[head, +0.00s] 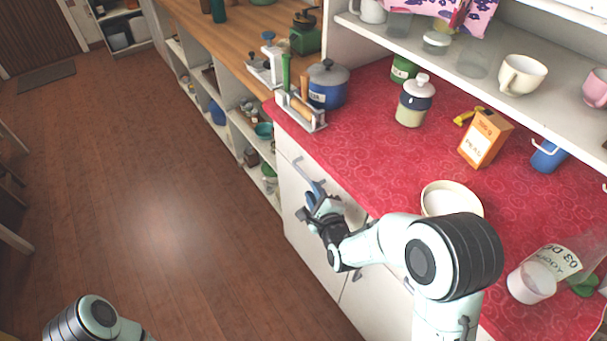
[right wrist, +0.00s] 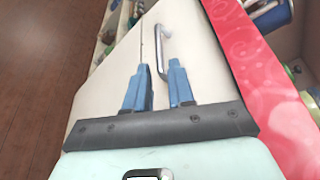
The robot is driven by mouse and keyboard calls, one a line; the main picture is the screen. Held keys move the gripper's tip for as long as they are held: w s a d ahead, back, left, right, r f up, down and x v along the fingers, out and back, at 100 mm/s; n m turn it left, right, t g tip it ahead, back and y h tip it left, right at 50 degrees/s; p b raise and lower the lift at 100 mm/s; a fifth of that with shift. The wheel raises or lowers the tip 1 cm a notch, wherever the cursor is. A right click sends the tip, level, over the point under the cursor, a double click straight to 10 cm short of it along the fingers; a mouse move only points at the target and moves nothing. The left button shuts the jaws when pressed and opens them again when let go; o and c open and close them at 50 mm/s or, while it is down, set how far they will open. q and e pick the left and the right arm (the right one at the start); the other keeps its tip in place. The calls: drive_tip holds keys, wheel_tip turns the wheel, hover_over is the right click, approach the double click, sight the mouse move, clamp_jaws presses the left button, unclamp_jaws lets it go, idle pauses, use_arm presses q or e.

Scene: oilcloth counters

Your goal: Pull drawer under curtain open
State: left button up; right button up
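The white drawer front (head: 345,203) lies under the edge of the red counter and looks flush with the cabinet. Its grey bar handle (head: 308,171) also shows in the right wrist view (right wrist: 164,50). My right gripper (head: 315,194) is in front of the drawer, with its blue fingers (right wrist: 158,80) apart. In the right wrist view, the near end of the handle appears between the fingertips, close to the right finger; I cannot tell whether they touch. A pink floral cloth (head: 452,10), perhaps the curtain, hangs at the upper shelf. My left gripper is out of view; only part of that arm shows.
The red counter (head: 375,150) carries a blue pot (head: 327,88), a lidded jar (head: 414,104), an orange box (head: 485,138) and a cream bowl (head: 451,198). Open shelves (head: 237,128) stand beyond the cabinet. The wooden floor (head: 150,190) left of the cabinet is clear.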

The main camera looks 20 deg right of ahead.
sight(306, 178)
drive_tip(key=x, duration=0.8)
drive_tip(key=shift+w+f, duration=0.1)
drive_tip(key=shift+w, duration=0.25)
clamp_jaws()
